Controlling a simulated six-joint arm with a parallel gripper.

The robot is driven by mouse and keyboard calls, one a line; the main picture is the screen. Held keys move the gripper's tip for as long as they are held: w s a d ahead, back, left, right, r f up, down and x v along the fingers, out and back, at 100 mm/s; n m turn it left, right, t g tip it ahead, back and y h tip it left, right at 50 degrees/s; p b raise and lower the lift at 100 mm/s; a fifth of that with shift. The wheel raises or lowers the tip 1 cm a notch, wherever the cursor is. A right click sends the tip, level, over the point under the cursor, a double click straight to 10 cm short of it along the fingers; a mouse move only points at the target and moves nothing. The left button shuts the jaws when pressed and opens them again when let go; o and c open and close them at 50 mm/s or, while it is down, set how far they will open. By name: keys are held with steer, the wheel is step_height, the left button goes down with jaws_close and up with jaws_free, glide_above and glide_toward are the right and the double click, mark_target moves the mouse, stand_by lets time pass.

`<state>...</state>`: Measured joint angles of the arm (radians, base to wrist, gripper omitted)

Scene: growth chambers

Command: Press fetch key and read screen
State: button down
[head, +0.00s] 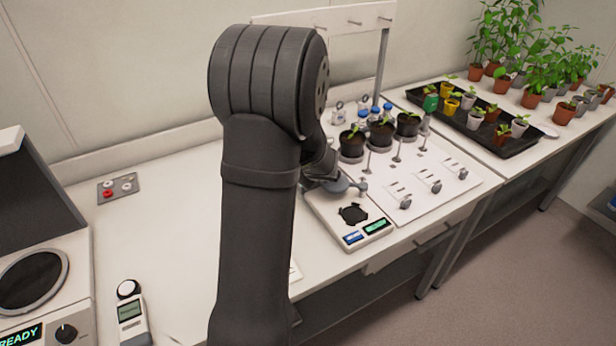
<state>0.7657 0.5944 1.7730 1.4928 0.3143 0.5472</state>
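A flat white device (325,222) like a bench scale lies on the bench, with a black shape on its top. Its front edge carries a blue panel (354,238) and a lit green panel (376,227); their text is too small to read. I cannot tell which key is the fetch key. A grey panel (122,186) with a red button and pale buttons lies at the left. A green screen (20,334) at the lower left reads READY. My gripper (348,186) is partly hidden behind my arm, over the white device's back edge; its opening is unclear.
A white board (440,187) with metal clips and dark pots of seedlings lies right of the device. A black tray (508,148) of small pots and taller plants stand farther right. A handheld meter (132,322) lies front left. The bench left of my arm is mostly clear.

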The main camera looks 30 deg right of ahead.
steer(key=shift+f, duration=0.4)
steer(key=shift+r, duration=0.15)
stand_by(0.4)
steer(key=shift+r, duration=0.7)
steer(key=shift+r, duration=2.5)
steer(key=shift+r, duration=1.9)
steer(key=shift+f, duration=0.1)
